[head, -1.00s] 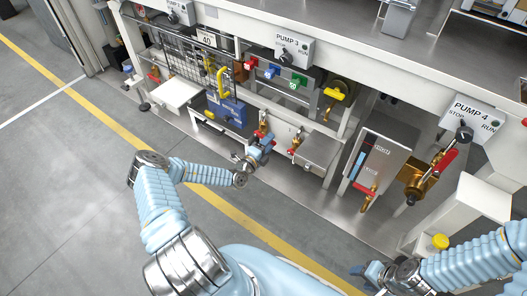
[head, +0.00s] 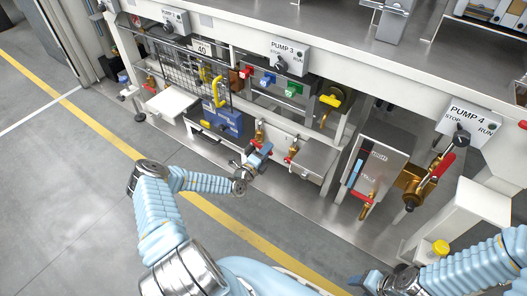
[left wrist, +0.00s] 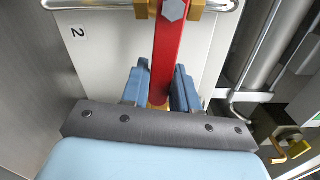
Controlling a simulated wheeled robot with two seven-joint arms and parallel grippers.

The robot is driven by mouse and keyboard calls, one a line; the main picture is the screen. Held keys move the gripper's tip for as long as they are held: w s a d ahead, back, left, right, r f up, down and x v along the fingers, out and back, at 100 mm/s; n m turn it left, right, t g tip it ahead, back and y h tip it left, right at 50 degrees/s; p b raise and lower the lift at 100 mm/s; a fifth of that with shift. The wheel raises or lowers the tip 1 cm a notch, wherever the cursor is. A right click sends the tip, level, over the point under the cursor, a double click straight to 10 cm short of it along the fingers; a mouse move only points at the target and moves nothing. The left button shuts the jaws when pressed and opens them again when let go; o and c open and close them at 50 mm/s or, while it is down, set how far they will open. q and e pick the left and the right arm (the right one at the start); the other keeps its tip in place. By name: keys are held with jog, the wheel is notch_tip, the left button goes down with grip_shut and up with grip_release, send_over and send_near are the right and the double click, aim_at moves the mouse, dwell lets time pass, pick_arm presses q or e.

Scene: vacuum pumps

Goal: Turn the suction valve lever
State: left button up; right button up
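The red lever (left wrist: 168,60) runs down the middle of the left wrist view, with a hex bolt near its top end and brass parts behind. My left gripper (left wrist: 160,68) has one blue finger on each side of the lever, close against it; I cannot tell whether both fingers press on it. In the head view my left gripper (head: 264,150) is low at the bench front, by a brass valve (head: 260,134), and partly hides the lever. My right gripper (head: 372,282) is at the bottom edge, away from the valves, its fingers unclear.
A second red-handled valve (head: 292,153) stands just right of my left gripper, beside a metal box (head: 315,158). A blue pump unit (head: 222,118) is to the left. In the left wrist view, a plate marked 2 (left wrist: 95,60) lies behind the lever. The floor in front is clear.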

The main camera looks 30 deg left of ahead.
pick_arm(q)
jog(key=o, duration=0.5)
jog(key=shift+f, duration=0.15)
jog(key=shift+c, duration=0.2)
jog(key=shift+s, duration=0.15)
jog(key=shift+s+a+p, duration=0.1)
jog(key=shift+s+p, duration=0.55)
jog(key=shift+s, duration=0.2)
jog(key=s+p, duration=0.2)
jog(key=s, duration=0.4)
jog(key=shift+a+p, duration=0.2)
jog(key=shift+p, duration=0.1)
